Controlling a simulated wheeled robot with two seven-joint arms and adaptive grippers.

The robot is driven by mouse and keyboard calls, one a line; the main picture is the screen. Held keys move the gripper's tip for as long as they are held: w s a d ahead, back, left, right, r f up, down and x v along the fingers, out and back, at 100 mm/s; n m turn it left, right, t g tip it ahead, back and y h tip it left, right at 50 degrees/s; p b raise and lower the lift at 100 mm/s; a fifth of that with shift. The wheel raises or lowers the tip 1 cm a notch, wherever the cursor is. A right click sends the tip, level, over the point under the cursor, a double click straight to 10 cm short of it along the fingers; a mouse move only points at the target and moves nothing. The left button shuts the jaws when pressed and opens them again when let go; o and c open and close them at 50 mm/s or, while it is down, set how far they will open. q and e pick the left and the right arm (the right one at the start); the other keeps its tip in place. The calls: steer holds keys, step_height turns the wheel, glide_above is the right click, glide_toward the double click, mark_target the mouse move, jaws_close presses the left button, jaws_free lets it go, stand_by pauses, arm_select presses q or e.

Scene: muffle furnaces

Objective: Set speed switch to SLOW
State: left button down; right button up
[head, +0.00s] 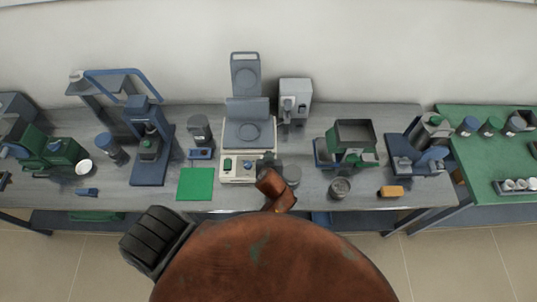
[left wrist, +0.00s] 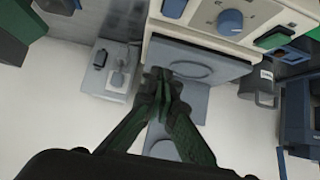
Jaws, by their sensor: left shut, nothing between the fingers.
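The cream device (head: 262,135) stands on the bench with its grey lid raised. Its front panel carries a green switch (head: 228,164) and a blue knob (head: 248,165). I cannot read which is the speed switch. My right gripper is not in view.
A green mat (head: 196,184) lies left of the device, and a blue-grey press (head: 150,145) stands farther left. A grey instrument (head: 296,100) stands behind right. A jar (head: 340,188) and an orange block (head: 391,191) sit near the front edge.

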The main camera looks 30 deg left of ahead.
arm_select(q)
steer(key=shift+s+d+r, duration=0.3)
steer(key=shift+s+r, duration=0.2)
steer(key=shift+r, duration=0.3)
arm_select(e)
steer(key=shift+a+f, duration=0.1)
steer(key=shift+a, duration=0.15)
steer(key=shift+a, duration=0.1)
arm_select(q)
steer(key=shift+f, duration=0.1)
